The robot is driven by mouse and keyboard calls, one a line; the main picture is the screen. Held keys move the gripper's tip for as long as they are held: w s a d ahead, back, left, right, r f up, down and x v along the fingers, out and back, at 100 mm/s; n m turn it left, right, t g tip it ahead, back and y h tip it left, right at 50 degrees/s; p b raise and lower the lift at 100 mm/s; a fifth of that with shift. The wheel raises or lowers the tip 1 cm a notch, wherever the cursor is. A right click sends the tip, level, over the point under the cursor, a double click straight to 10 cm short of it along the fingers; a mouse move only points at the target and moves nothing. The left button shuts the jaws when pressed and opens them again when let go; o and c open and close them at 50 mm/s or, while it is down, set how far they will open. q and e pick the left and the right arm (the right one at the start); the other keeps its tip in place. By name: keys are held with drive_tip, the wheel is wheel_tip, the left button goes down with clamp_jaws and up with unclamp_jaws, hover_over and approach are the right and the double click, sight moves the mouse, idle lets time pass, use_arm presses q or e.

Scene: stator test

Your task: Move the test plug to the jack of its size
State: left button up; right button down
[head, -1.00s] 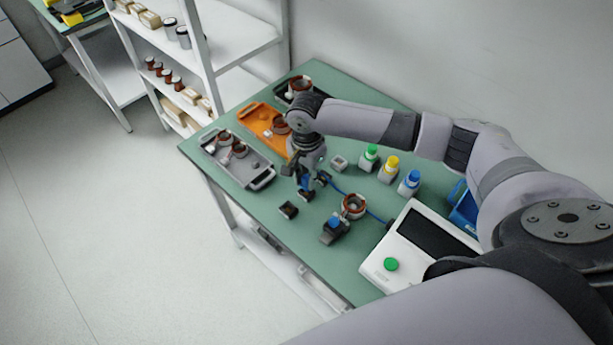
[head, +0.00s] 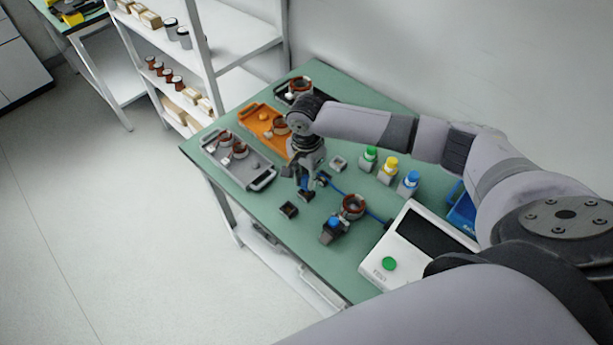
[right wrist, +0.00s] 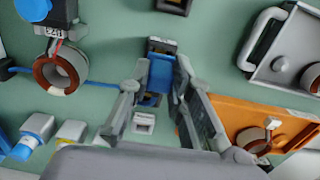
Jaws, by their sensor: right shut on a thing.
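My right gripper (head: 304,184) is low over the green table, shut on the blue test plug (right wrist: 160,75). A blue cable (right wrist: 97,83) runs from the plug side toward the stator. In the right wrist view the plug's end is at a dark jack block (right wrist: 162,45); I cannot tell whether it is seated. A second dark jack (head: 288,210) stands to the left in the head view. A light grey jack (head: 339,163) stands behind; it also shows in the right wrist view (right wrist: 143,122). My left gripper is not in view.
A wound stator (head: 353,206) and a blue-topped clamp (head: 334,228) stand beside a white tester (head: 400,262) with a green button. Green, yellow and blue capped bottles (head: 389,172) stand behind. Grey (head: 262,180) and orange (head: 251,113) trays hold stators at the left.

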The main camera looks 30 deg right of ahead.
drive_tip(key=shift+f, duration=0.2)
drive_tip(key=shift+f+p, duration=0.5)
drive_tip(key=shift+f, duration=0.35)
idle(0.7)
drive_tip(key=c, duration=1.4)
unclamp_jaws()
drive_tip(key=shift+o, duration=0.2)
wheel_tip(320, 180, up, 12)
